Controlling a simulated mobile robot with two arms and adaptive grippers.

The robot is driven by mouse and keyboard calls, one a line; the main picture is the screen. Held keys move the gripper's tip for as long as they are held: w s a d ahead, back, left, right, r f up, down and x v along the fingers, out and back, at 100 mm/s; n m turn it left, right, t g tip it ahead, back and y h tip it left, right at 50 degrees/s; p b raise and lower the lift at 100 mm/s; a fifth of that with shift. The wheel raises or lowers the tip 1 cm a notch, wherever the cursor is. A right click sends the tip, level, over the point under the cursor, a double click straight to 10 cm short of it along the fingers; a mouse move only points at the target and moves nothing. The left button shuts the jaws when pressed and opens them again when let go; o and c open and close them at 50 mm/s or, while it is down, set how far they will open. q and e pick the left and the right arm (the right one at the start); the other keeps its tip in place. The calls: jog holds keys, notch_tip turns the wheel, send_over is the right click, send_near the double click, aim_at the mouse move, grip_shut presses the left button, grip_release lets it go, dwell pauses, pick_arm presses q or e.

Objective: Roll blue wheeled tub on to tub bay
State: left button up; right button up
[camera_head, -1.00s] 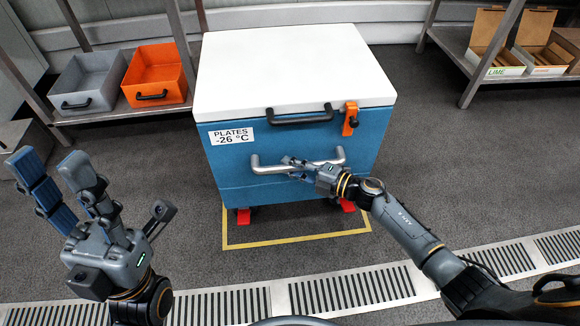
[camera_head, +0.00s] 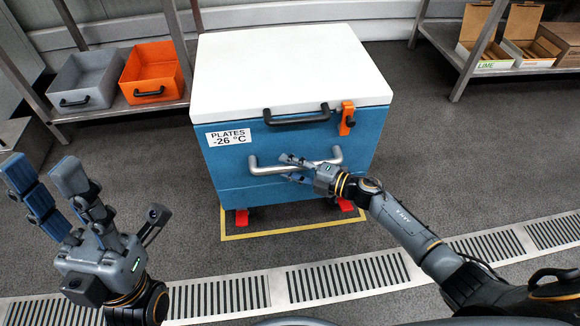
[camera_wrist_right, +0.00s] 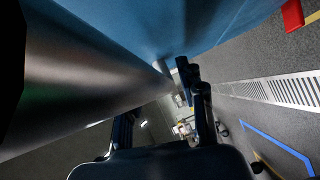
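The blue wheeled tub (camera_head: 285,180) with a white lid stands at the centre of the head view, labelled PLATES -26 °C. It is upright over a yellow floor outline (camera_head: 290,231). A silver bar handle (camera_head: 265,166) crosses its front. My right gripper (camera_head: 293,168) is at this handle's middle, its fingers above and below the bar, and looks shut on it. The bar also fills the left of the right wrist view (camera_wrist_right: 75,85), where the finger contact is partly hidden. My left gripper (camera_head: 48,192) is open and empty at the lower left, apart from the tub.
Red wheel parts (camera_head: 242,217) show under the tub. A shelf with grey (camera_head: 85,85) and orange bins (camera_head: 150,82) is at left; a shelf with cardboard boxes (camera_head: 490,58) is at right. A floor grate (camera_head: 370,276) lies in front. The right wrist view shows a blue floor line (camera_wrist_right: 275,145).

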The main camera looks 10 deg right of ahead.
jog(key=shift+d, duration=0.1)
jog(key=v, duration=1.2)
dwell(0.4)
